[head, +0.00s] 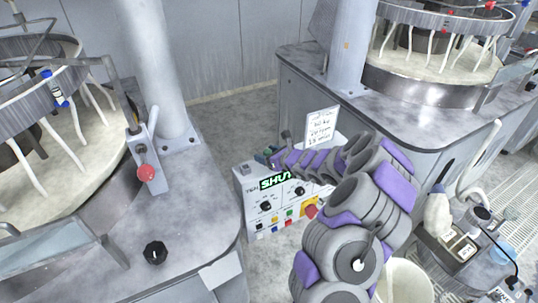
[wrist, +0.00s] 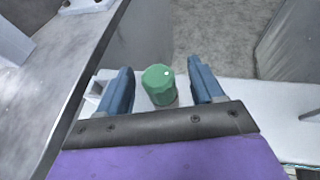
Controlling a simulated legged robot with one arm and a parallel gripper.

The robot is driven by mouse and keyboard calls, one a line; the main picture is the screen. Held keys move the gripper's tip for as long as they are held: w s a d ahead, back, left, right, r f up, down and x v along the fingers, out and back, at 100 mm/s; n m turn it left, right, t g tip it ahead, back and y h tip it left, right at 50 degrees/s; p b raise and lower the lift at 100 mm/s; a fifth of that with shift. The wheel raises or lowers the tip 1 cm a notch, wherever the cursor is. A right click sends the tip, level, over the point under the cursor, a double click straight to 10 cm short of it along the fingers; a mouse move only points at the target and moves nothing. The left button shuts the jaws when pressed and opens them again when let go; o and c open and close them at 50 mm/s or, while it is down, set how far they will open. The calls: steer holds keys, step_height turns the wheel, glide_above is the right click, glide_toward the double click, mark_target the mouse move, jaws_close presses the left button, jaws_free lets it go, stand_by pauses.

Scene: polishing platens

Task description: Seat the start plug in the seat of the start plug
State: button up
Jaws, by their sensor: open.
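A green cylinder (wrist: 159,86) with a white dot on its top, which looks like the start plug, stands between my fingers in the wrist view. My gripper (wrist: 160,68) is open, with one blue finger on each side of it and a visible gap on both sides. In the head view my gripper (head: 268,156) hangs over the top back edge of the white control box (head: 262,212), mostly hidden behind my arm. The box has a green lettered display, black knobs and coloured buttons. I cannot make out the seat of the plug.
A polishing machine's grey table (head: 190,225) is close on the left, with a black knob (head: 155,252) and a red-knobbed lever (head: 146,173). A second machine (head: 425,120) stands at right behind my arm. A handwritten sign (head: 321,126) stands behind the box.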

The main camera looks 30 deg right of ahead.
steer(key=p+v, duration=0.3)
steer(key=v, duration=1.4)
steer(key=shift+s, duration=0.2)
